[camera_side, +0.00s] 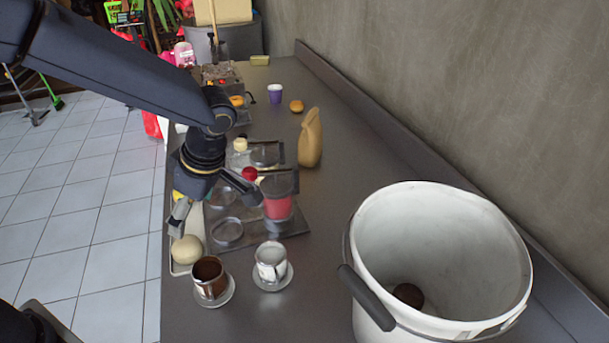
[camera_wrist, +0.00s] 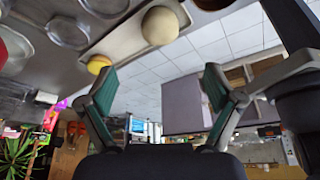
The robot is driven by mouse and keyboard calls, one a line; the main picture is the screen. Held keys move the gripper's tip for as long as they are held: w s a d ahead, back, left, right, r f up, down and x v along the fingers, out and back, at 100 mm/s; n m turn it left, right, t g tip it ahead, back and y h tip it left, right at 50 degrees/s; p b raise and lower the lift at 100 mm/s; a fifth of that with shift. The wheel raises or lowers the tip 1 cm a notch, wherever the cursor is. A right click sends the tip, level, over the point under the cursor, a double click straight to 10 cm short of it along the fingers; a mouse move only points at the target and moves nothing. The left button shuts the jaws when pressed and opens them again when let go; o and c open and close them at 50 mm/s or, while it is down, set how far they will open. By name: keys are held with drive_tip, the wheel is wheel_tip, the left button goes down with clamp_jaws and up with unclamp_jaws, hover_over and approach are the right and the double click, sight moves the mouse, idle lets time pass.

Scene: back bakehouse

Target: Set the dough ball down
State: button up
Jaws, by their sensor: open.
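The pale dough ball (camera_side: 187,250) sits at the near end of a narrow, light tray (camera_side: 196,222) along the counter's left edge. In the wrist view, the dough ball (camera_wrist: 160,25) rests on the tray (camera_wrist: 124,42) near its end, at the top of the picture. My gripper (camera_side: 216,208) is open above the tray and the metal rack, with its fingers spread wide. In the wrist view, my gripper (camera_wrist: 160,78) has nothing between its fingers, and the ball lies beyond the fingertips, apart from them. A round yellow thing (camera_wrist: 98,65) is also on the tray.
A brown-filled cup (camera_side: 210,277) and a white cup (camera_side: 270,262) stand on saucers to the right of the ball. A red container (camera_side: 277,205) stands on the rack. A large white bucket (camera_side: 440,250) is at the right. The counter's middle is clear.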

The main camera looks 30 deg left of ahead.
drive_tip(key=s+a+r+m+t+h, duration=0.4)
drive_tip(key=s+r+m, duration=0.8)
drive_tip(key=m, duration=0.8)
drive_tip(key=a+t, duration=0.2)
drive_tip(key=a, duration=0.2)
drive_tip(key=shift+h, duration=0.3)
